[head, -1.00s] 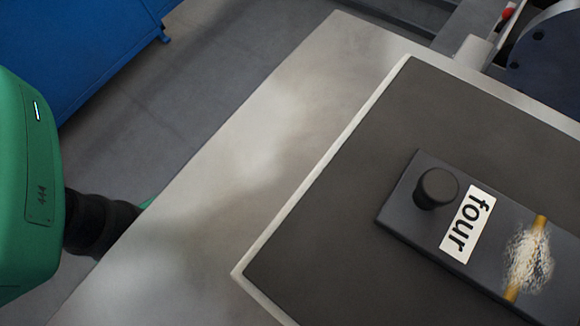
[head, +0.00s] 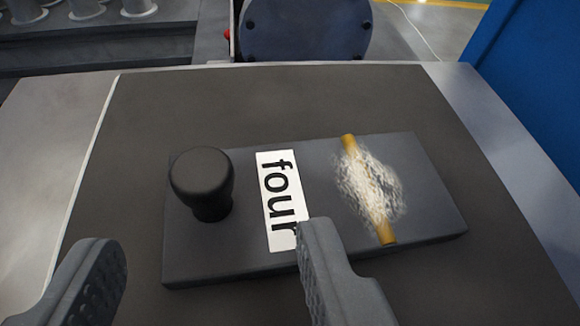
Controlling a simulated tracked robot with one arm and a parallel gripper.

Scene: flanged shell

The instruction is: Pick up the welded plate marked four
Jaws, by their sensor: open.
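The welded plate (head: 330,175) is a flat dark grey slab lying on a dark mat in the head view. It bears a white label (head: 279,195) reading "four", partly covered by my right finger. A black knob (head: 203,182) stands upright on its left end. A gold strip with a rough whitish weld patch (head: 368,185) crosses its right part. My gripper (head: 212,265) is open and empty, with its two fingers at the near edge of the picture. The knob shows between and beyond the fingers. I cannot tell how high the fingers are above the plate.
The dark mat (head: 420,105) lies on a pale metal table (head: 35,130) with bare room around the plate. Behind the table are a dark round flanged part (head: 305,28) and grey metal fittings (head: 85,8). A blue cabinet (head: 535,85) stands at the right.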

